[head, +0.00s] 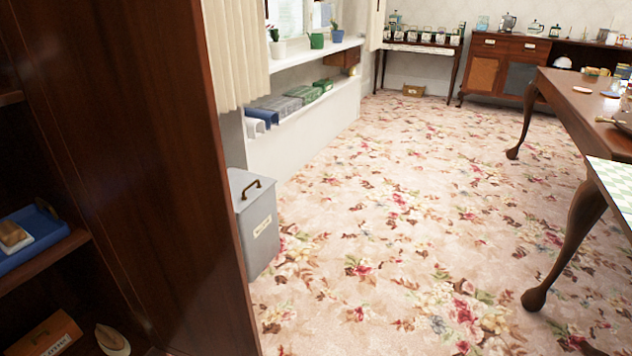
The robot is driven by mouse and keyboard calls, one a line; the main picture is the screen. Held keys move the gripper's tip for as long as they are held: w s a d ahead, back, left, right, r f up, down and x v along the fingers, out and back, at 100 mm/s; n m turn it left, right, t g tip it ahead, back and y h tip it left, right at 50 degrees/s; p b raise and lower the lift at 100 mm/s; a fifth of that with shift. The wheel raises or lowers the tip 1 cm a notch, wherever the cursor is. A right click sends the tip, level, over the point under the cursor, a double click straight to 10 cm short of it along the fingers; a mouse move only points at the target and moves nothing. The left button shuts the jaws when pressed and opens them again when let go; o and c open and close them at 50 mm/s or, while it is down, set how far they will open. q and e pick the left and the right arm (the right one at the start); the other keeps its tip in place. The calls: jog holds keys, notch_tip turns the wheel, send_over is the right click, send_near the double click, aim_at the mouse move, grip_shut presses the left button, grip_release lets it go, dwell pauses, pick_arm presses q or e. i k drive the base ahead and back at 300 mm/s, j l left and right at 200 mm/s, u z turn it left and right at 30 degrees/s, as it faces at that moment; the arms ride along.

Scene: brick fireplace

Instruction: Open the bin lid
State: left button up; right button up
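A grey bin (260,236) stands on the carpet against the wall, left of the picture's middle. Its lid (240,187) lies flat on top and looks closed, with a dark brown arched handle (252,187). A pale label with unreadable writing is on the bin's front. The bin's left side is hidden behind a dark wooden cabinet. Neither of my grippers shows in the head view.
The dark wooden cabinet (150,150) fills the near left, its open shelves holding a blue tray (35,241). A low white ledge (330,115) runs behind the bin. Wooden tables stand at the right. The floral carpet (400,230) between is clear.

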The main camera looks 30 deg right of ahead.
aim_at(234, 184)
jog(key=l+z, duration=0.15)
jog(key=z, duration=0.15)
jog(key=l+u, duration=0.55)
jog(key=u, duration=0.3)
jog(key=i+l+u, duration=0.15)
jog(key=l+u, duration=0.85)
jog(key=l, duration=0.25)
jog(key=l+u, duration=0.5)
jog(key=l, duration=0.15)
jog(key=l+u, duration=0.25)
jog(key=l, duration=0.3)
jog(key=l+u, duration=0.25)
jog(key=l, duration=0.35)
jog(key=k+l+u, duration=0.15)
jog(key=l+u, duration=0.15)
jog(key=l, duration=0.25)
jog(key=l+z, duration=0.2)
jog(key=l, duration=0.15)
jog(key=i+l+z, duration=0.2)
jog(key=k+l, duration=0.05)
jog(key=l, duration=0.05)
